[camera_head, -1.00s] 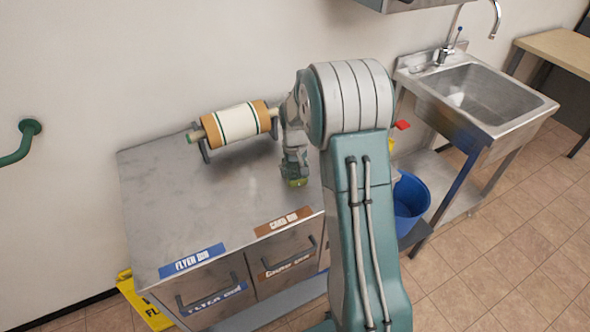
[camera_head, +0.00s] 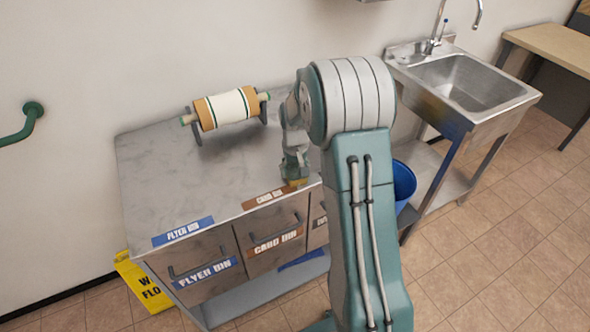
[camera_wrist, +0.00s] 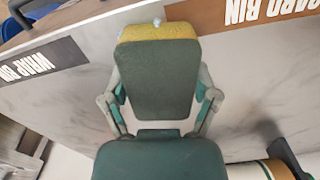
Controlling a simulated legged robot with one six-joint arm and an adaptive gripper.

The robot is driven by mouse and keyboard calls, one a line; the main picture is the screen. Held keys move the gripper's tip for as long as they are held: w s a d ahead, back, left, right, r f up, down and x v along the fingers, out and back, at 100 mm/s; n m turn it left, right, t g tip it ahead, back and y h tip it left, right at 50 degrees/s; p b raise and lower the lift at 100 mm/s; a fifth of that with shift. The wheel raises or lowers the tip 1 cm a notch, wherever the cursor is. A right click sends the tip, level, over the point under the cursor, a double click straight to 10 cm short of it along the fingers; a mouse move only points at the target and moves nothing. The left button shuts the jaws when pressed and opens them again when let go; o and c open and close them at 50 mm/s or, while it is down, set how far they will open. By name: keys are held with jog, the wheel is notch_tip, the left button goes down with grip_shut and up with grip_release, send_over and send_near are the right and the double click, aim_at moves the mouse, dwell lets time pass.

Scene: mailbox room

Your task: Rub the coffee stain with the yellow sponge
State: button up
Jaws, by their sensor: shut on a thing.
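My gripper (camera_head: 295,168) is shut on the yellow sponge (camera_head: 297,182), low over the front part of the grey marbled counter (camera_head: 200,180), close to the right end of the card bin label (camera_head: 265,197). Whether the sponge touches the counter I cannot tell. No coffee stain is visible; my gripper and arm hide part of the counter.
A striped roll on a stand (camera_head: 232,108) stands at the counter's back. Drawers (camera_head: 275,236) line its front. To the right are a blue bucket (camera_head: 403,183) and a metal sink (camera_head: 470,80). A yellow floor sign (camera_head: 143,285) stands at the left. The counter's left part is clear.

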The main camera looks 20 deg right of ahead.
jog(key=shift+d+r, duration=0.1)
jog(key=shift+r, duration=4)
jog(key=shift+f, duration=0.1)
